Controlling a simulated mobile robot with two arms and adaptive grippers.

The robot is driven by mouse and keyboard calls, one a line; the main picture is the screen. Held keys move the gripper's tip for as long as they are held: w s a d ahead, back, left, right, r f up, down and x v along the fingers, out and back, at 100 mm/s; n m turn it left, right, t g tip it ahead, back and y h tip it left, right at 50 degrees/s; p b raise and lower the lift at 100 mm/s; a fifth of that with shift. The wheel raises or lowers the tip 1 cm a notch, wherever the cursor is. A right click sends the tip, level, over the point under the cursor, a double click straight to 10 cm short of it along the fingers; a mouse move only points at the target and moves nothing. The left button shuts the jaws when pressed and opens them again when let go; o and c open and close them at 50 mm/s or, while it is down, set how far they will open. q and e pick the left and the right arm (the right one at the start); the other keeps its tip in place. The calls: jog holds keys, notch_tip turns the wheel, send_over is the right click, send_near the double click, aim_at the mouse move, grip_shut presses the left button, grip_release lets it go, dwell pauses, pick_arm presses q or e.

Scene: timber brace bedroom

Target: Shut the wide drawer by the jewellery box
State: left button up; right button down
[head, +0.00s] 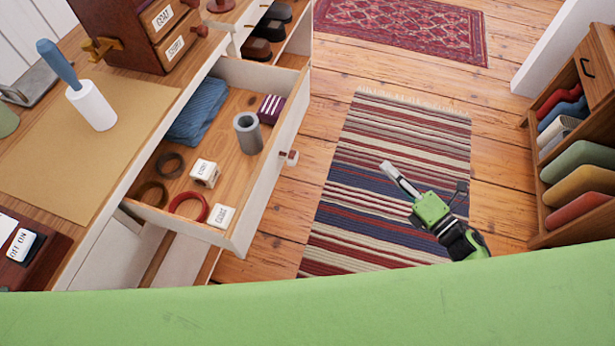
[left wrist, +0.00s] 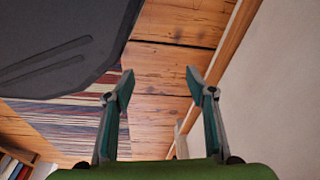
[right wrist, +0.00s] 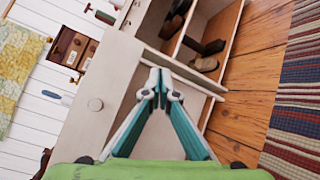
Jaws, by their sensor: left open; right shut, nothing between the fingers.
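The wide drawer (head: 276,170) is pulled out from the white dresser, with its round knob (head: 290,157) on the front face. The brown jewellery box (head: 150,30) stands on the dresser top beyond it. My right gripper (head: 390,170) is shut and empty, apart from the drawer front and to its right.
The drawer holds a blue cloth (head: 198,112), a grey cylinder (head: 248,133), rings and small labelled boxes. An open shelf with dark shoes (head: 258,48) lies beyond it. A striped rug (head: 350,220) covers the floor; a shelf unit (head: 560,190) stands at right.

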jog(key=s+a+r+n+g+y+b, duration=0.3)
jog(key=a+r+n+y, duration=0.25)
jog(key=n, duration=0.65)
pick_arm(q)
jog(key=w+r+b, duration=0.1)
jog(key=w+r, duration=0.2)
jog(key=w, duration=0.1)
pick_arm(e)
jog(key=n+g+y, duration=0.2)
jog(key=n+g, duration=0.3)
jog(key=n, duration=0.3)
send_near(295, 161)
pick_arm(q)
jog(key=f, duration=0.1)
jog(key=s+f, duration=0.1)
jog(key=f, duration=0.1)
jog(key=s+f+p, duration=0.1)
jog(key=shift+s+d+f, duration=0.1)
jog(key=shift+s+f, duration=0.05)
jog(key=shift+f, duration=0.25)
pick_arm(e)
jog(key=x, duration=0.7)
jog(key=shift+a, duration=0.1)
